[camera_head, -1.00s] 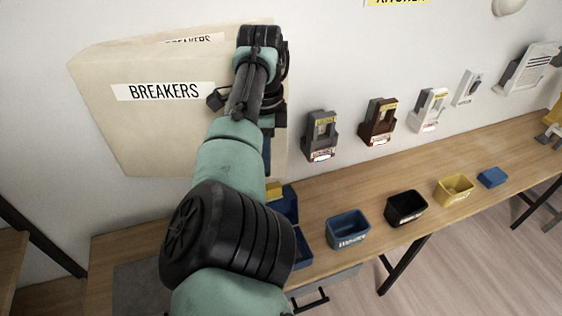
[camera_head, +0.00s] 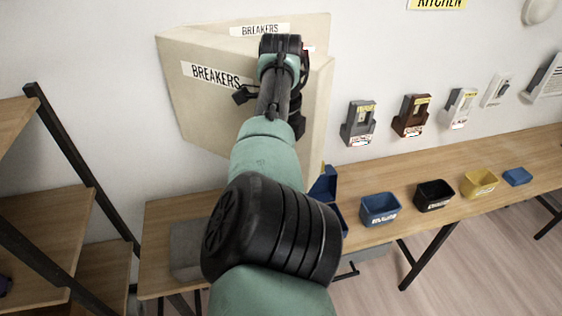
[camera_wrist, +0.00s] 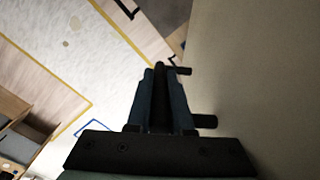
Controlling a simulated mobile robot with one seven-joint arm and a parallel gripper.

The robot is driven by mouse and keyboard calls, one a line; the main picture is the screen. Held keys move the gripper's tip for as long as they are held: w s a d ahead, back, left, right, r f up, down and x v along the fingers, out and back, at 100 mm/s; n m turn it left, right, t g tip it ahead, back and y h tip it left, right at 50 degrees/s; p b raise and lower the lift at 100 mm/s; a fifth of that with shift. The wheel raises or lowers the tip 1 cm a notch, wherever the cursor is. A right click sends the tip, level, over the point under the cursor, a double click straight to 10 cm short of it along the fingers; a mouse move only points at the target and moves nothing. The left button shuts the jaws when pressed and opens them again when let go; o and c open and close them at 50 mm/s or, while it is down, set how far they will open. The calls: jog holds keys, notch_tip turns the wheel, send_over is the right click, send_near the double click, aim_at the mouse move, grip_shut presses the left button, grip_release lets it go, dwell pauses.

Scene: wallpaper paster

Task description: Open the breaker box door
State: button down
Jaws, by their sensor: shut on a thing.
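The beige breaker box (camera_head: 322,38) is on the wall, with one "BREAKERS" label near its top. Its door (camera_head: 205,115) carries a second "BREAKERS" label and stands at a slant to the wall, its labelled face towards the head camera. My gripper (camera_head: 245,96) is at the right part of the door, partly hidden behind my wrist. In the wrist view, my gripper (camera_wrist: 162,72) has its fingers shut around a dark handle-like bar, beside a large beige surface (camera_wrist: 250,70). My arm hides much of the door's right part and the grip itself.
A wooden bench (camera_head: 385,178) runs along the wall below, with a blue bin (camera_head: 380,209), a black bin (camera_head: 434,195) and a yellow bin (camera_head: 479,183). Several switch units hang to the right. A wooden shelf rack (camera_head: 60,225) with dark posts stands at left.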

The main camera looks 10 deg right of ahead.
jog(key=shift+r, duration=0.1)
jog(key=c, duration=0.8)
grip_release()
notch_tip(320, 180, up, 11)
jog(key=p, duration=0.3)
jog(key=shift+r+p, duration=0.15)
jog(key=shift+p, duration=0.2)
jog(key=shift+r+p, duration=0.8)
